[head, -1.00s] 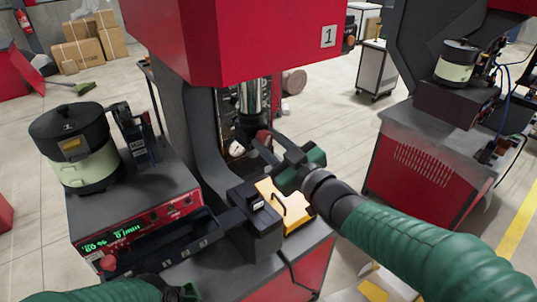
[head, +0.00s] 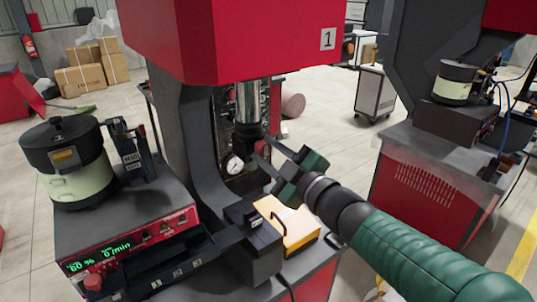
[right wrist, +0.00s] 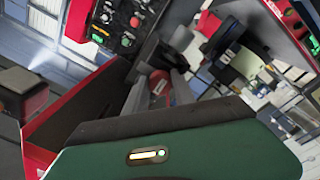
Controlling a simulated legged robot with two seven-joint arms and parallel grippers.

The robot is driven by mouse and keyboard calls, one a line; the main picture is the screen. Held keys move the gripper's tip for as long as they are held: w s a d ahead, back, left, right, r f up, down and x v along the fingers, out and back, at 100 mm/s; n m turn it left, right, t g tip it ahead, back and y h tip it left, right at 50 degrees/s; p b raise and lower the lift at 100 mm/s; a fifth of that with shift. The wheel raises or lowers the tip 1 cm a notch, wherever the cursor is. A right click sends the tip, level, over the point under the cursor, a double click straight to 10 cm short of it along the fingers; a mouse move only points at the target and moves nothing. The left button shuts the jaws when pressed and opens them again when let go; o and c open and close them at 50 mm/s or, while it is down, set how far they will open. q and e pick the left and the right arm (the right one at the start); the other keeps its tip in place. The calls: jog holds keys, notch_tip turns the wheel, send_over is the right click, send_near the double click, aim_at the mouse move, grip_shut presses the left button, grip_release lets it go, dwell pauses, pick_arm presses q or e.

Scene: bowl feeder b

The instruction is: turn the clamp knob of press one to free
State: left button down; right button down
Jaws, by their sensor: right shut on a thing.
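Press one (head: 225,40) is the red and grey machine with the "1" plate, in the middle of the head view. Its clamp knob (head: 263,146) is a small red part beside the dark ram end, mostly covered by my fingers. My right gripper (head: 259,149) reaches in from the right, its two fingers on either side of the knob, shut on it. In the right wrist view the red knob (right wrist: 158,87) shows between the fingers. The knob's turn position cannot be read. My left gripper is not in view.
A round gauge (head: 235,166) sits just left of my fingers. A yellow block with a black handle (head: 290,230) is below my gripper. The bowl feeder (head: 68,160) and its lit controller (head: 120,245) stand at the left. A second press stands at the right.

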jog(key=c, duration=1.1)
grip_release()
jog(key=shift+s+a, duration=0.1)
jog(key=shift+s, duration=0.05)
jog(key=shift+o, duration=0.2)
jog(key=shift+s+d, duration=0.25)
jog(key=shift+d, duration=0.05)
jog(key=p+v, duration=0.5)
jog(key=v, duration=1.1)
jog(key=shift+f, duration=0.25)
